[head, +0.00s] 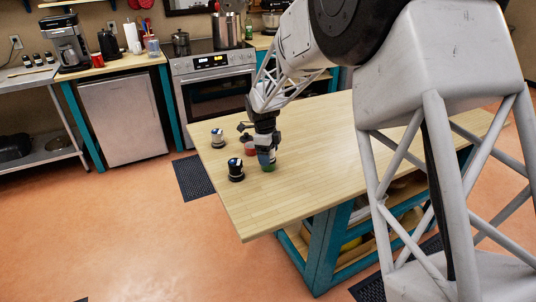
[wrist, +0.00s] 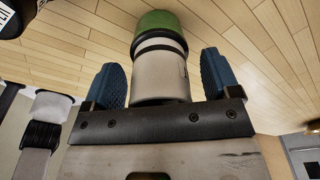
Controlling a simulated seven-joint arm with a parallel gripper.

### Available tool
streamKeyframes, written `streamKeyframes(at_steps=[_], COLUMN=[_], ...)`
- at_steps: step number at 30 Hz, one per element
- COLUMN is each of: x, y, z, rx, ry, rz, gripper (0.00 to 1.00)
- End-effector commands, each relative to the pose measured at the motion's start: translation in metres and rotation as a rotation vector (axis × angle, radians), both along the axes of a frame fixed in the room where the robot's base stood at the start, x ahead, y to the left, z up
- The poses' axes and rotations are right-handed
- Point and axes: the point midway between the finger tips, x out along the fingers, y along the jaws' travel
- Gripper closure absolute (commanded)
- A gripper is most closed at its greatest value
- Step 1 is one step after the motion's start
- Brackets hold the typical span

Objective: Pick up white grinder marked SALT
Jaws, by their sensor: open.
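A pale, whitish cylinder (wrist: 160,75) with a black band and a green end stands between my gripper's blue fingers in the wrist view. A small dark mark shows on its side, but I cannot read SALT on it. In the head view its green end (head: 268,168) shows low at the tabletop, and the rest is hidden by my gripper (head: 265,157). My gripper also shows in the wrist view (wrist: 163,58). It is open, with the fingers on either side of the cylinder. A gap shows at the right finger; I cannot tell whether the left one touches.
A red item (head: 250,149) sits close behind my gripper. The table's right side is clear. A stove (head: 213,82) stands beyond.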

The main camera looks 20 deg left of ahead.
Motion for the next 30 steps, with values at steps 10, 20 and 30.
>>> streamKeyframes(at_steps=[10,20,30], x=[0.0001,0.0001,0.0001], y=[-0.0004,-0.0004,-0.0004], z=[-0.0023,-0.0021,-0.0022], rx=[0.000,0.000,0.000], ry=[0.000,0.000,0.000], rz=[0.000,0.000,0.000], gripper=[0.18,0.28,0.80])
